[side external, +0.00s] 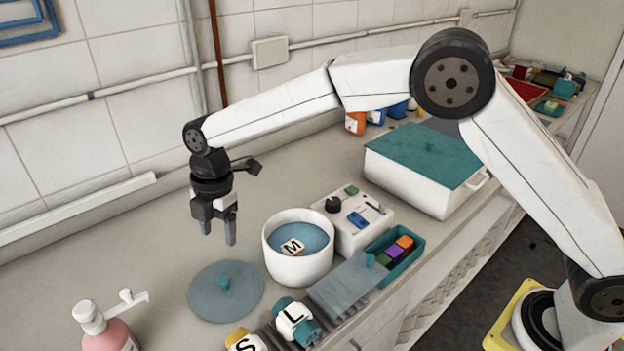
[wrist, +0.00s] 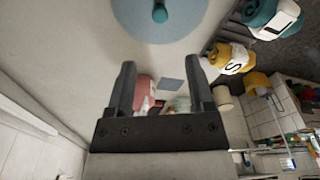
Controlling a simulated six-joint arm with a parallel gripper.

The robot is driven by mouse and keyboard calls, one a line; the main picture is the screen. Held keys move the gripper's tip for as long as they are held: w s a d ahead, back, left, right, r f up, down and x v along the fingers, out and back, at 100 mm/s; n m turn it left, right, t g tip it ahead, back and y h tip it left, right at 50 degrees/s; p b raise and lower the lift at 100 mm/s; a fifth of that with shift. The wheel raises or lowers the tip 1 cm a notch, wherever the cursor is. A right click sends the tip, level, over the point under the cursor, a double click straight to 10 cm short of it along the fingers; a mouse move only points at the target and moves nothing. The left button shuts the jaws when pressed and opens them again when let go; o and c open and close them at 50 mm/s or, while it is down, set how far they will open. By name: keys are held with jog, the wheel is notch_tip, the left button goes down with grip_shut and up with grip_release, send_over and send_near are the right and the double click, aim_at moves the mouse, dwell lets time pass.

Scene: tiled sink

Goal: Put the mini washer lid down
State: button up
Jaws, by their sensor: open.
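The mini washer (side external: 299,268) is a white round tub beside a white control box (side external: 352,222). Its top is uncovered, and a piece marked M (side external: 292,246) shows inside against blue. The lid (side external: 226,291), a flat blue-grey disc with a teal knob, lies on the counter to the left of the tub. It also shows at the top of the wrist view (wrist: 175,28). My gripper (side external: 219,237) is open and empty, pointing down above the counter behind the lid, apart from it. In the wrist view both fingers (wrist: 160,75) are spread with nothing between them.
A pink pump bottle (side external: 105,333) stands at the front left. Rolls marked L (side external: 294,320) and S (side external: 243,342) lie near the front edge. A teal tray of coloured blocks (side external: 396,254) and a teal-lidded white bin (side external: 420,170) are to the right. The counter's left side is clear.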

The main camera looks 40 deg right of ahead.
jog(key=s+d+m+t, duration=0.1)
jog(key=s+d+m, duration=0.2)
jog(key=d+m, duration=0.35)
jog(key=s+d+m+t, duration=0.1)
jog(key=s+d+m, duration=0.25)
jog(key=d, duration=0.55)
jog(key=s+d+f+m, duration=0.1)
jog(key=s+d+m, duration=0.7)
jog(key=s, duration=0.1)
jog(key=s+d+f+m+t+h, duration=0.1)
jog(key=s+d+m, duration=0.3)
jog(key=s, duration=0.1)
jog(key=shift+s+f, duration=0.25)
jog(key=shift+f, duration=0.05)
